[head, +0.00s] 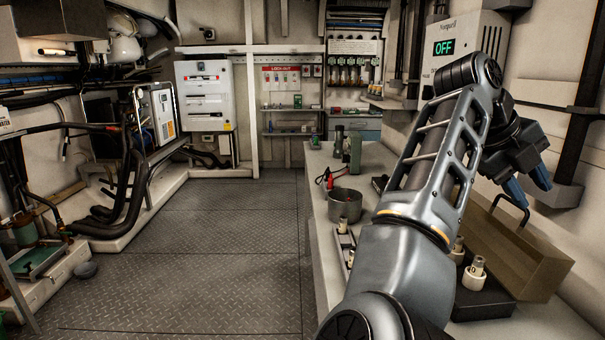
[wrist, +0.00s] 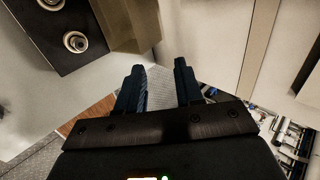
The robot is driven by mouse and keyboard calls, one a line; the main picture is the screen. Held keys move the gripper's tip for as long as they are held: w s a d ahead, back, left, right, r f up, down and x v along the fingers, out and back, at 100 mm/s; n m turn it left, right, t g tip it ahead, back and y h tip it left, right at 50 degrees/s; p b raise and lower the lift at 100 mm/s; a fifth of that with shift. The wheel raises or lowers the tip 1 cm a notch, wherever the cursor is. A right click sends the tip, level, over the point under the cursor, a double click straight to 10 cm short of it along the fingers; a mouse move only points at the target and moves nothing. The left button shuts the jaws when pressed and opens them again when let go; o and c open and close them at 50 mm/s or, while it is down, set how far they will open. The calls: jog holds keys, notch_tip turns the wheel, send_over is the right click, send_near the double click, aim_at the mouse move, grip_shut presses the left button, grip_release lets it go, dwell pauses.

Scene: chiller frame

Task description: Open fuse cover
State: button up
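My gripper (head: 528,186) is raised at the right, above the counter and near the right wall. Its two blue fingers are apart with nothing between them; the wrist view shows them open too (wrist: 160,75). A pale wall unit (head: 465,45) with a green "OFF" display is behind my arm, which hides its lower part. White cylindrical fuse-like pieces (head: 474,272) stand on a black base (head: 488,302) on the counter; the base also shows at upper left in the wrist view (wrist: 75,62). I cannot tell which part is the fuse cover.
A tan box with a handle (head: 545,272) stands on the counter (head: 325,235) below my gripper. A metal pot (head: 345,205) and a green box (head: 355,155) stand farther back. Pipes run along the right wall. The floor (head: 190,260) to the left is clear.

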jog(key=s+d+f+n+g+h, duration=0.1)
jog(key=s+d+h, duration=0.4)
jog(key=s+h, duration=0.3)
jog(key=s+d+f+g+h, duration=0.1)
jog(key=s+d+h, duration=0.4)
jog(key=s+h, duration=0.25)
jog(key=s+a+f+n+t+y, duration=0.5)
jog(key=s+a+n+y, duration=0.3)
jog(key=s+n, duration=0.2)
jog(key=s+a+f+n+t+y, duration=0.6)
jog(key=s+a+f+n+y, duration=0.2)
jog(key=s+n, duration=0.3)
jog(key=s+a+f+n+t+y, duration=0.5)
jog(key=s+a+f+n+y, duration=0.2)
jog(key=s+n, duration=0.3)
jog(key=a+n+y, duration=0.1)
jog(key=n, duration=0.2)
jog(key=shift+s+a+f+n+t, duration=0.15)
jog(key=shift+s+a+n+t, duration=0.15)
jog(key=shift+s+a+n, duration=0.1)
